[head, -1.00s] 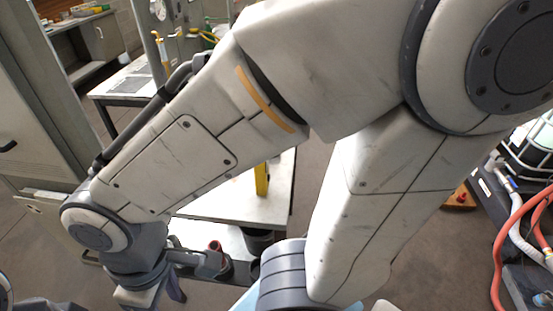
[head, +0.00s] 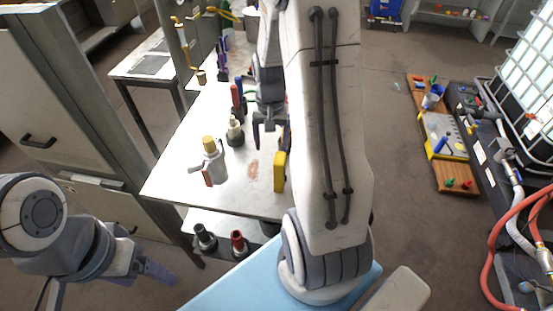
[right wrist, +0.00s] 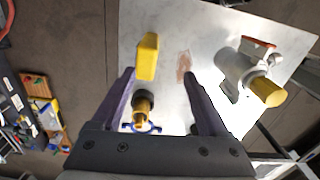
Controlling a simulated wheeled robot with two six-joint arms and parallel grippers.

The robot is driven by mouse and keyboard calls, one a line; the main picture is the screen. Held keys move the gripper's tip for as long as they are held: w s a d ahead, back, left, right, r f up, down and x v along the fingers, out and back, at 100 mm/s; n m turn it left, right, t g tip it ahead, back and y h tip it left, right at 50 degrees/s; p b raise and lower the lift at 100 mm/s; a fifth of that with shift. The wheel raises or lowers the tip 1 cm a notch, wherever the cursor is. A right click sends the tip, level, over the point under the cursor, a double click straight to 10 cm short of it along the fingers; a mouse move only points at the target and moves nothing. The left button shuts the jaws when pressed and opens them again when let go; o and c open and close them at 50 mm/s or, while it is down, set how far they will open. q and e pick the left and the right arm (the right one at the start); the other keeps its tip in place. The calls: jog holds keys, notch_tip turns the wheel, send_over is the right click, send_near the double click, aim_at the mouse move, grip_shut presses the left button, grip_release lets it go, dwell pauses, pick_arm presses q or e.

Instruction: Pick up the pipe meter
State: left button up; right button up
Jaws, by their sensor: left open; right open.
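I cannot tell for sure which item is the pipe meter. A grey-white fitting with a yellow cap and an orange-red part (head: 213,165) stands on the white table, and it also shows at the right of the right wrist view (right wrist: 243,67). An upright yellow block (head: 279,172) stands to its right, also seen in the right wrist view (right wrist: 147,57). My right gripper (head: 268,121) is open and empty above the table; in its wrist view (right wrist: 159,73) the yellow block lies just beyond the fingertips. My left gripper (head: 145,272) is open at lower left, away from the table.
A brass fitting with a blue handle (right wrist: 141,112) shows between the right fingers. Several fittings stand along the white table (head: 160,182). Dark and red-topped fittings (head: 238,243) sit on a lower shelf. A grey cabinet (head: 60,120) stands left; a hose rack (head: 500,150) stands right.

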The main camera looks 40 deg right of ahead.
aim_at(280, 157)
jog(key=shift+s+d+f+m, duration=0.2)
jog(key=shift+d+m, duration=0.05)
jog(key=shift+d, duration=0.4)
jog(key=shift+s+d+f+m, duration=0.15)
jog(key=shift+d+f+m, duration=0.1)
jog(key=shift+d, duration=0.35)
notch_tip(280, 157, down, 4)
jog(key=shift+r+p, duration=0.15)
jog(key=shift+p, duration=0.35)
jog(key=f, duration=0.2)
jog(key=f+p, duration=0.2)
jog(key=f, duration=0.1)
jog(key=shift+s+a+f, duration=0.15)
jog(key=shift+s+f, duration=0.1)
jog(key=shift+f, duration=0.3)
pick_arm(q)
notch_tip(280, 157, up, 4)
jog(key=shift+f, duration=0.1)
pick_arm(e)
jog(key=shift+c, duration=0.3)
grip_shut()
